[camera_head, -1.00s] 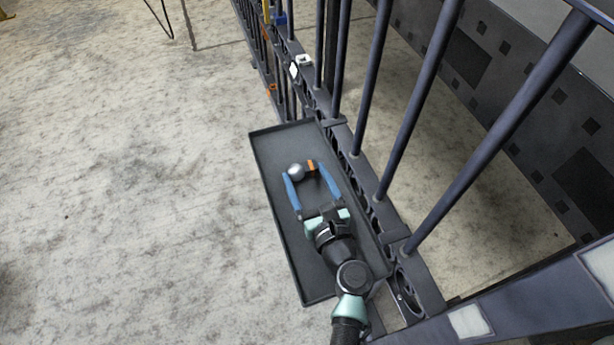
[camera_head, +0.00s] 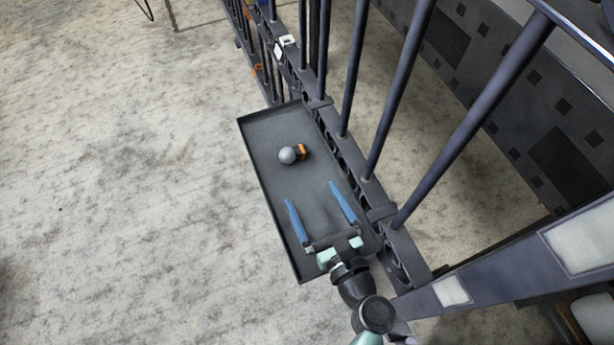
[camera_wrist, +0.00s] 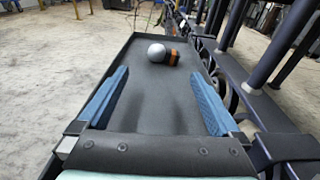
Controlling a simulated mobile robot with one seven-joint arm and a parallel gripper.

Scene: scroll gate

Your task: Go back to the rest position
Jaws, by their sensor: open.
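My gripper (camera_head: 318,205) is open and empty, with its two blue fingers spread wide above the near part of a dark tray (camera_head: 262,190). In the wrist view the fingers (camera_wrist: 152,100) frame the bare tray floor. A silver ball (camera_head: 287,155) with an orange-and-dark piece (camera_head: 303,151) at its right side lies in the far half of the tray, beyond the fingertips. The silver ball (camera_wrist: 156,52) and the orange-and-dark piece (camera_wrist: 172,56) also show in the wrist view, apart from the fingers.
A dark metal gate with upright bars (camera_head: 398,90) runs along the tray's right side, close to my gripper. A white piece (camera_head: 284,46) sits on its lower rail farther off. The grey floor (camera_head: 120,200) to the left is open.

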